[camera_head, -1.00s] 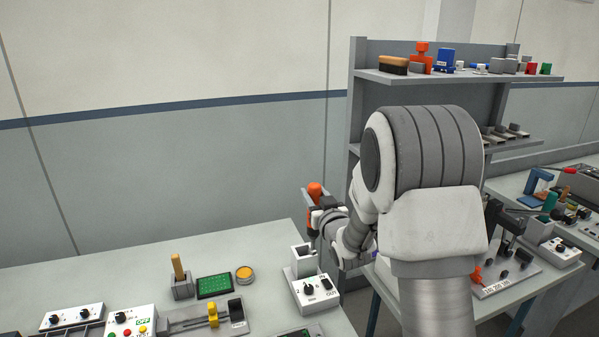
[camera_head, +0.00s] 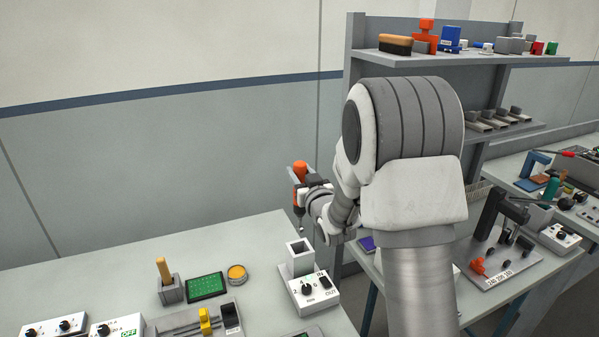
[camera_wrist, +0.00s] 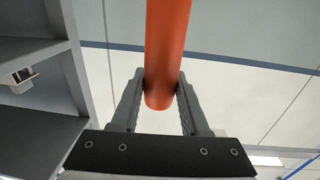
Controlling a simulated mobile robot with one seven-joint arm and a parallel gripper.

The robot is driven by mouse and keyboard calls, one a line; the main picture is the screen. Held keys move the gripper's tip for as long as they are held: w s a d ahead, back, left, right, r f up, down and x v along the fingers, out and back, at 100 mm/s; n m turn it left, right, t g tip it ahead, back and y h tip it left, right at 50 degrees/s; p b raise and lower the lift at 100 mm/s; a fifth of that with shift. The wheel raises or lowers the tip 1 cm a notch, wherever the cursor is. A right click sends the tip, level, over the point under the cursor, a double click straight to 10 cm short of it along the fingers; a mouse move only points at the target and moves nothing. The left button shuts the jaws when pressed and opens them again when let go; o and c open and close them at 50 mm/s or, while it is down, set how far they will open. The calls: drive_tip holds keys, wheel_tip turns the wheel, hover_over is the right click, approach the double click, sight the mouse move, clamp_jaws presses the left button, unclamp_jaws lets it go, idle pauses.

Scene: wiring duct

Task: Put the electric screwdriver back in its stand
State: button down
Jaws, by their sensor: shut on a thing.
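The electric screwdriver (camera_head: 300,172) has an orange body and a thin bit pointing down. My gripper (camera_head: 309,187) is shut on it and holds it upright. In the wrist view the orange handle (camera_wrist: 167,50) sits between both fingers of my gripper (camera_wrist: 161,88). The stand (camera_head: 301,262) is a white square socket with a dark opening, on a white base with knobs marked OUT, at the right end of the left table. The screwdriver is up above the stand, and its bit tip appears close over the socket opening; the exact gap is hard to judge.
On the left table (camera_head: 120,277) are a green board (camera_head: 206,286), a yellow tin (camera_head: 237,274), a wooden-handled tool in a grey holder (camera_head: 171,290) and a slide fixture (camera_head: 205,321). A grey shelf (camera_head: 440,60) and a second bench stand to the right. The wall is behind.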

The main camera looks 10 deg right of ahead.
drive_tip(key=shift+b, duration=0.6)
drive_tip(key=shift+f+b, duration=0.25)
drive_tip(key=shift+b, duration=0.05)
drive_tip(key=b, duration=0.5)
hover_over(301, 224)
drive_tip(key=f, duration=0.4)
drive_tip(key=shift+w+a+f, duration=0.1)
drive_tip(key=shift+w+f, duration=0.05)
drive_tip(key=shift+w, duration=0.1)
drive_tip(key=shift+r, duration=0.2)
drive_tip(key=shift+b, duration=0.85)
drive_tip(key=shift+f+b, duration=5.95)
drive_tip(key=shift+b, duration=0.4)
